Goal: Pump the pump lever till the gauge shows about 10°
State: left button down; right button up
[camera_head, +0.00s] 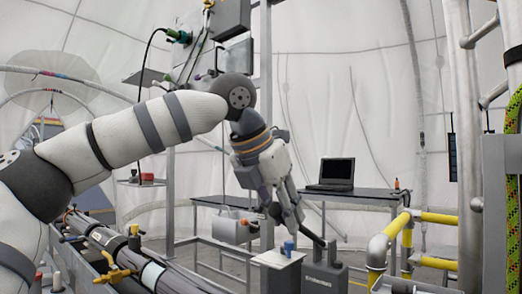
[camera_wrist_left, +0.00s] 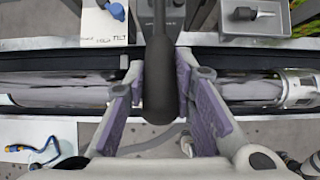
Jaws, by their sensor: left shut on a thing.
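My left gripper (camera_head: 290,218) points down at the dark pump lever (camera_head: 313,238), which rises at a slant from a dark grey pump box (camera_head: 325,274). In the left wrist view the thick dark end of the lever (camera_wrist_left: 160,85) lies between the purple-padded fingers of my left gripper (camera_wrist_left: 163,104), which is shut on it. A white box (camera_head: 277,258) with a blue knob (camera_head: 288,246) stands beside the pump. Its top reads "TILT" in the left wrist view (camera_wrist_left: 92,27). I cannot make out a gauge reading. My right gripper is not in view.
Long pipes (camera_head: 160,272) with a yellow valve handle (camera_head: 115,270) run at lower left. Yellow railings (camera_head: 382,245) stand to the right of the pump. Behind, a table (camera_head: 375,193) carries a black laptop (camera_head: 336,173). A grey box (camera_head: 233,229) is left of the gripper.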

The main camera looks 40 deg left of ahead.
pick_arm(q)
jog(key=shift+s+a+f, duration=0.1)
jog(key=shift+s+f, duration=0.3)
jog(key=shift+f, duration=1.8)
jog(key=shift+s+d+f, duration=0.1)
jog(key=shift+s+f, duration=0.3)
jog(key=shift+f, duration=1.75)
jog(key=shift+s+a+f, duration=0.1)
jog(key=shift+s+f, duration=0.3)
jog(key=shift+f, duration=1.8)
notch_tip(320, 180, up, 6)
jog(key=shift+w+r, duration=0.2)
jog(key=shift+w, duration=0.05)
jog(key=shift+r, duration=0.1)
jog(key=shift+w+r, duration=0.25)
jog(key=shift+r, duration=0.45)
jog(key=shift+w+r, duration=0.3)
jog(key=shift+r, duration=0.4)
jog(key=shift+w+r, duration=0.25)
jog(key=shift+r, duration=0.45)
